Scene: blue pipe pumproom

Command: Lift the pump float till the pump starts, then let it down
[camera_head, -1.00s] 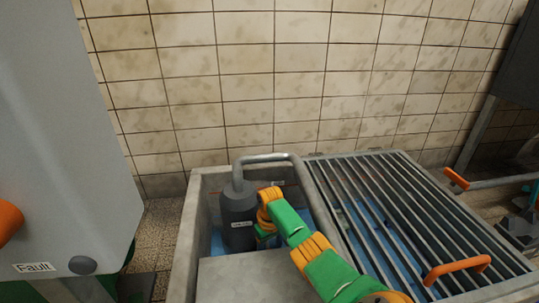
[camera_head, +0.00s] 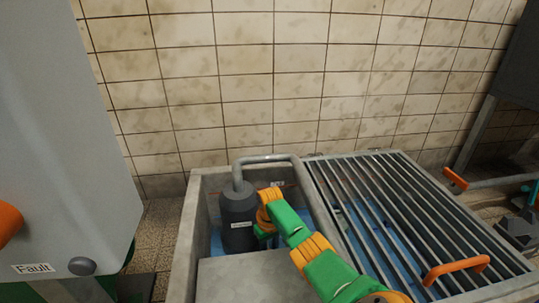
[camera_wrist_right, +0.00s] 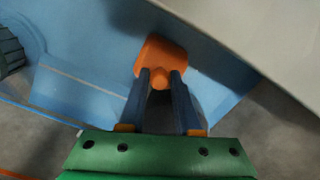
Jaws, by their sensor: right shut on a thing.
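The pump float (camera_wrist_right: 160,52) is an orange rounded block in the right wrist view. My right gripper (camera_wrist_right: 160,76) is shut on its narrow lower part, one dark finger on each side. In the head view my right arm reaches into the open concrete sump (camera_head: 183,240), and its gripper and the float are hidden behind the arm. The dark grey pump (camera_head: 238,215) stands upright in the sump, left of my wrist, with a grey pipe (camera_head: 265,159) bending from its top. My left gripper is not in view.
A metal grating (camera_head: 385,215) with orange handles (camera_head: 457,268) covers the right side of the sump. A concrete slab (camera_head: 250,277) lies in front of the pump. A grey cabinet labelled Fault (camera_head: 65,130) stands close on the left. Blue water shows in the sump.

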